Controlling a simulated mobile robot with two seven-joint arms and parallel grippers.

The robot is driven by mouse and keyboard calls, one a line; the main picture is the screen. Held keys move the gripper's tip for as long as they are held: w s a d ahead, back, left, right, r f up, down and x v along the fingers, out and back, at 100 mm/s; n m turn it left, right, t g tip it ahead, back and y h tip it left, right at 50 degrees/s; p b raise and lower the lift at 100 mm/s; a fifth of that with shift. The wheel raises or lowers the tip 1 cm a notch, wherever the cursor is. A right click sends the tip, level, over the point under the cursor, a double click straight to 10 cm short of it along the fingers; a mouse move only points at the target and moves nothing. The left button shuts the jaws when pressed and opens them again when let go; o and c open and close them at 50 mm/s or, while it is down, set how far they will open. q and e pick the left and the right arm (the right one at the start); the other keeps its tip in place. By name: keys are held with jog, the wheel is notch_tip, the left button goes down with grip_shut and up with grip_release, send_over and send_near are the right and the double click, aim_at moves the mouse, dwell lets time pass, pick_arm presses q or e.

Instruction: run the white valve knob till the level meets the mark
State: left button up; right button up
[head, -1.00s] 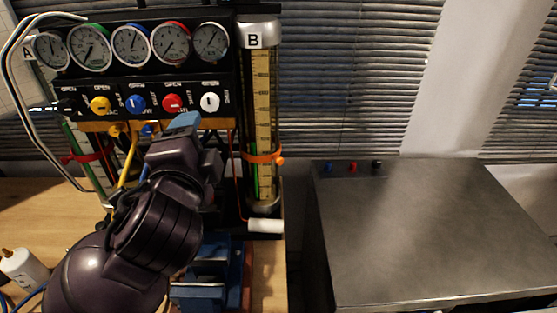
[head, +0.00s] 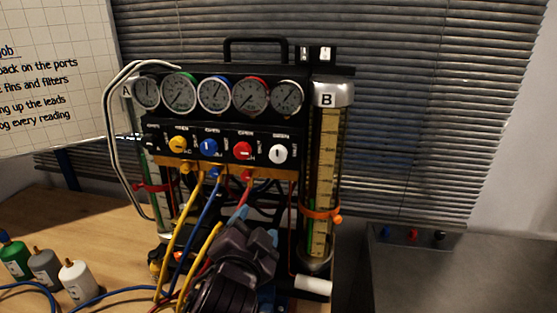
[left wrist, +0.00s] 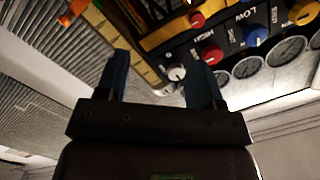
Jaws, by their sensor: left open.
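The white valve knob (head: 281,154) is at the right end of the knob row on the black gauge panel. In the left wrist view the white knob (left wrist: 177,73) appears between my fingers, beyond their tips, with a gap around it. My left gripper (head: 240,213) is open and empty, in front of and below the panel; its fingers also show in the wrist view (left wrist: 158,78). Cylinder B (head: 327,150) stands right of the panel with a yellow scale and an orange band (head: 320,216) low around it. A green strip shows low beside the scale; its exact top is unclear. My right gripper is out of view.
Red (head: 242,151), blue (head: 209,147) and yellow (head: 178,145) knobs sit left of the white one, below several gauges. Yellow and blue hoses (head: 205,210) hang under the panel near my arm. Bottles (head: 77,281) stand at left. A grey cabinet (head: 440,275) stands right.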

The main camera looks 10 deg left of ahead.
pick_arm(q)
jog(key=n, duration=0.2)
jog(key=n+t+h, duration=0.2)
jog(key=n+t, duration=0.1)
jog(key=t, duration=0.2)
send_near(277, 159)
jog(key=shift+h, duration=0.4)
jog(key=p+x, duration=0.2)
jog(key=x, duration=0.7)
jog(key=shift+a, duration=0.2)
jog(key=shift+w+r, duration=0.15)
jog(key=shift+w, duration=0.35)
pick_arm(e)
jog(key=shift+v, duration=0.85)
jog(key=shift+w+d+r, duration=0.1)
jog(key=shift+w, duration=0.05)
pick_arm(q)
jog(key=c, duration=0.9)
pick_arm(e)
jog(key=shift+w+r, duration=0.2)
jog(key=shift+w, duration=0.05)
